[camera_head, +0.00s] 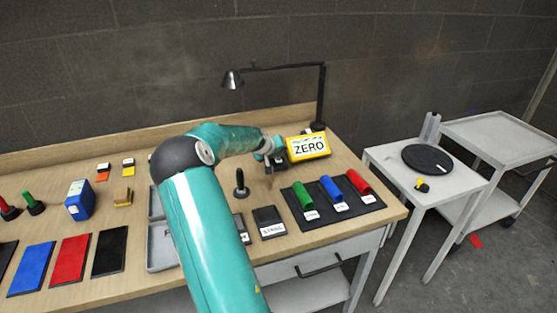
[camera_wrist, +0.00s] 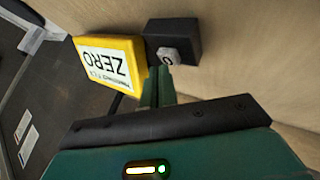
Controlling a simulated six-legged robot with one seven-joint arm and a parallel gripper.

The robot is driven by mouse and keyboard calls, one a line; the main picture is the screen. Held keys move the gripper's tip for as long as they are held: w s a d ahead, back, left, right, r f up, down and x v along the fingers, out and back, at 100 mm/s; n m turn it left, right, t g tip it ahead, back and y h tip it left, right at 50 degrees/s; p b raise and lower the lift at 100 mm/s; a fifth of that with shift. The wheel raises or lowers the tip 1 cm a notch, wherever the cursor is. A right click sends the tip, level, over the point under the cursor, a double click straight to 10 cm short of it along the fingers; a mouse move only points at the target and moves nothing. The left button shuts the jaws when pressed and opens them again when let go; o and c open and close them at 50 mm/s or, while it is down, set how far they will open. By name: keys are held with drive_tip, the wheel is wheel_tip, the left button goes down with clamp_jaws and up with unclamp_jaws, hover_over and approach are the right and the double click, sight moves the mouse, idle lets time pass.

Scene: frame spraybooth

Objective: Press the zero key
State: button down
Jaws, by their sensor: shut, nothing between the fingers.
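The yellow box (camera_head: 308,147) with a white label reading ZERO stands at the back right of the bench. It also shows in the wrist view (camera_wrist: 108,62), upside down. Beside it in the wrist view is a small black block (camera_wrist: 186,36) with a light grey key (camera_wrist: 168,57) marked 0. My gripper (camera_wrist: 158,74) is shut and empty, its fingertips close to the grey key. I cannot tell whether they touch it. In the head view my gripper (camera_head: 269,160) is left of the yellow box, and my arm partly hides the area.
A black desk lamp (camera_head: 322,95) stands behind the yellow box. A black-handled stamp (camera_head: 240,183) stands to the left. A white side table (camera_head: 455,190) is at right.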

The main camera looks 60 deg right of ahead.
sight(277, 161)
drive_tip(key=shift+r, duration=0.45)
drive_tip(key=shift+r, duration=2.55)
drive_tip(key=shift+w+a, duration=0.1)
